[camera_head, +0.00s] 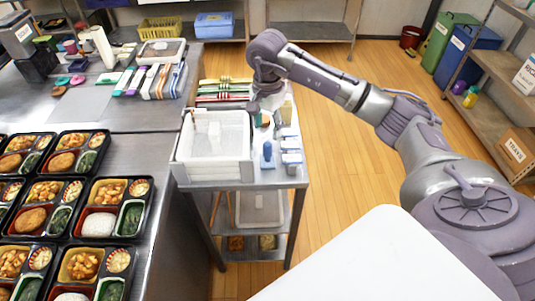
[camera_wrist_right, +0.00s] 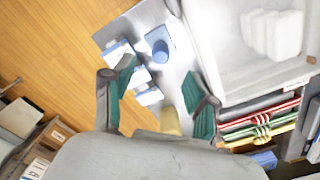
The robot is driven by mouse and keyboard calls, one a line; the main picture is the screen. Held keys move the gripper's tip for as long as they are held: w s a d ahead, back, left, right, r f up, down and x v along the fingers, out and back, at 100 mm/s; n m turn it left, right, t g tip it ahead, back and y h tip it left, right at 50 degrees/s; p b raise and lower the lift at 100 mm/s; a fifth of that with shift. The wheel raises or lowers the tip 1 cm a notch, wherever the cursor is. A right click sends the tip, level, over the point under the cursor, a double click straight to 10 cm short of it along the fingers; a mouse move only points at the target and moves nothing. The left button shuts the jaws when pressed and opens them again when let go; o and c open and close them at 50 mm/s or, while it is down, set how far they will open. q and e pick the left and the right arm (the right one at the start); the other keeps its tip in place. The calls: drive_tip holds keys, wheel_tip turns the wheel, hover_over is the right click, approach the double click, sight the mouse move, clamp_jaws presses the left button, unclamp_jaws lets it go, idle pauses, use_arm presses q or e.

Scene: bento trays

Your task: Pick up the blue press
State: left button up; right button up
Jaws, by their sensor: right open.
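The blue press (camera_head: 267,153) stands upright on the right part of the metal cart top (camera_head: 241,183). It also shows in the right wrist view (camera_wrist_right: 160,50), beyond the fingertips, on a light blue square base. My right gripper (camera_head: 268,112) is above the back of the cart, behind the press in the head view. In the wrist view the right gripper (camera_wrist_right: 160,82) has its green-padded fingers spread, with nothing held between them. My left gripper is in neither view.
A white crate (camera_head: 213,173) fills the cart's left side. White-and-blue boxes (camera_head: 291,158) stand close right of the press. Folded coloured cloths (camera_head: 224,90) lie behind. Bento trays (camera_head: 118,237) cover the left counter. Open floor (camera_head: 345,135) lies right of the cart.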

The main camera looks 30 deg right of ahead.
sight(267, 144)
wheel_tip(267, 144, down, 4)
drive_tip(key=shift+f+p, duration=0.2)
drive_tip(key=shift+p, duration=0.15)
wheel_tip(267, 144, down, 4)
drive_tip(key=shift+f+p, duration=0.1)
drive_tip(key=shift+p, duration=1)
drive_tip(key=shift+w+f, duration=0.1)
drive_tip(key=shift+f, duration=0.4)
clamp_jaws()
